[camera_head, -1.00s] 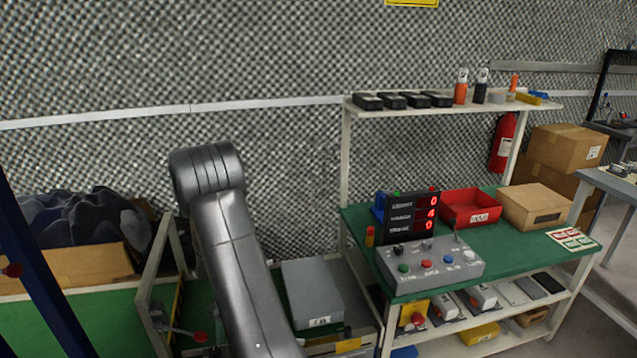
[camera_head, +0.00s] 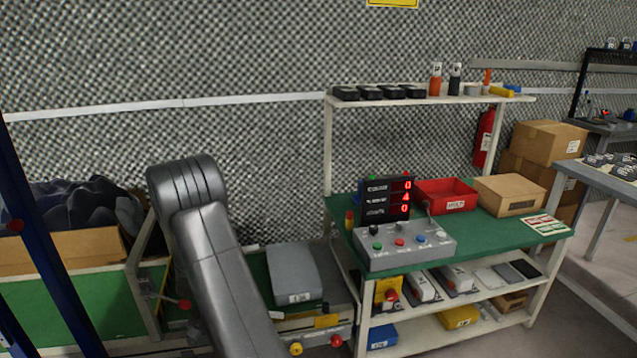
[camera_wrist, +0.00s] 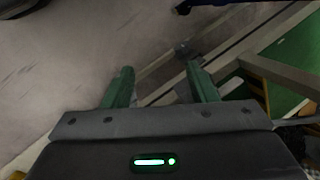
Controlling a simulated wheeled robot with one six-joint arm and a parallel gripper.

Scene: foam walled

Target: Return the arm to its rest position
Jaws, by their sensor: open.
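My gripper (camera_wrist: 160,88) shows in the wrist view, with its two green fingers apart and nothing between them. Below the fingers are the grey floor and a pale rail edge; the fingers appear clear of both. In the head view my grey arm rises from the bottom, left of centre, and bends at the top. The gripper itself is not seen in the head view.
Right of my arm stands a green-topped workbench (camera_head: 480,232) with a button box (camera_head: 405,247), a red display, a red bin (camera_head: 446,195) and a cardboard box (camera_head: 510,194). A grey case (camera_head: 293,274) lies beside my arm. A cardboard bin (camera_head: 62,253) holds dark lumps at left.

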